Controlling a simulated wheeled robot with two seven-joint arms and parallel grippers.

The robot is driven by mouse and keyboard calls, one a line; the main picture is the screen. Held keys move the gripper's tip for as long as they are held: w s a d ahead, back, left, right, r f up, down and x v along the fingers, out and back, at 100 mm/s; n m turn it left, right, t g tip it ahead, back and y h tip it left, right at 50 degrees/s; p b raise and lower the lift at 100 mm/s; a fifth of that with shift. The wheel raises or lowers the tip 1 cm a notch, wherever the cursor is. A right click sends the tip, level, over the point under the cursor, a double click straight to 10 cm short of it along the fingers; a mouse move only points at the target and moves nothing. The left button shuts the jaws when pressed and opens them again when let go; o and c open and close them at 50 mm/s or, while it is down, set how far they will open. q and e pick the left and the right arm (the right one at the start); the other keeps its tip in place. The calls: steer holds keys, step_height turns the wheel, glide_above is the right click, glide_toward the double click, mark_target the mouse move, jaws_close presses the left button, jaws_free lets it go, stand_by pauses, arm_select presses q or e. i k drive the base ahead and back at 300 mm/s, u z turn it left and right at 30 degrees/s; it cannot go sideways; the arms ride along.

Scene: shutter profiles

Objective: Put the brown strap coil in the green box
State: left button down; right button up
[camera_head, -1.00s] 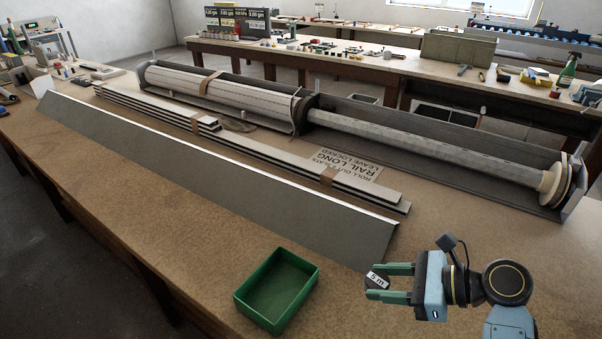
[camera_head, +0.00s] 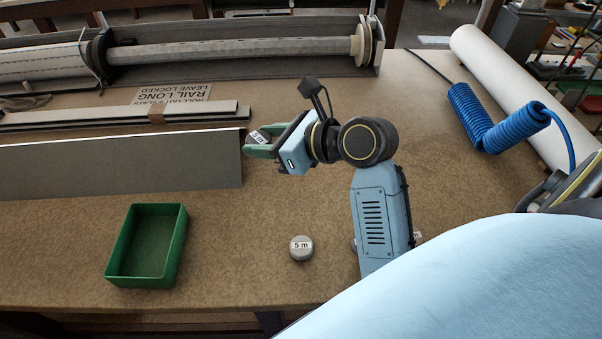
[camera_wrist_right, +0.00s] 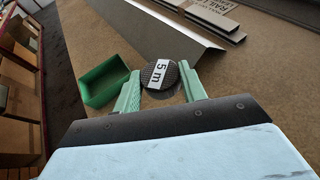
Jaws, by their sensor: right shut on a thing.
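My right gripper (camera_head: 258,145) is shut on a dark, round strap coil (camera_head: 262,134) with a white "5 m" label. The wrist view also shows this coil (camera_wrist_right: 152,85) between the green fingers (camera_wrist_right: 160,72); it looks dark grey-brown. They are beside the right end of the long grey profile, beyond and to the right of the green box. The green box (camera_head: 140,252) stands open and empty on the brown table; it also shows at the left in the wrist view (camera_wrist_right: 102,86). My left gripper is not in view.
A grey "5 m" coil (camera_head: 301,250) lies on the table right of the box. Another labelled item (camera_head: 417,237) is mostly hidden behind my right arm. The grey profile (camera_head: 120,168) lies behind the box. A blue coiled hose (camera_head: 490,125) and white roll (camera_head: 510,85) are at the right.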

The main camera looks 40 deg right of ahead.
mark_target(156, 247)
steer(key=z, duration=1.6)
steer(key=k, duration=0.85)
steer(key=u, duration=0.65)
steer(key=i, duration=0.45)
steer(key=z, duration=0.1)
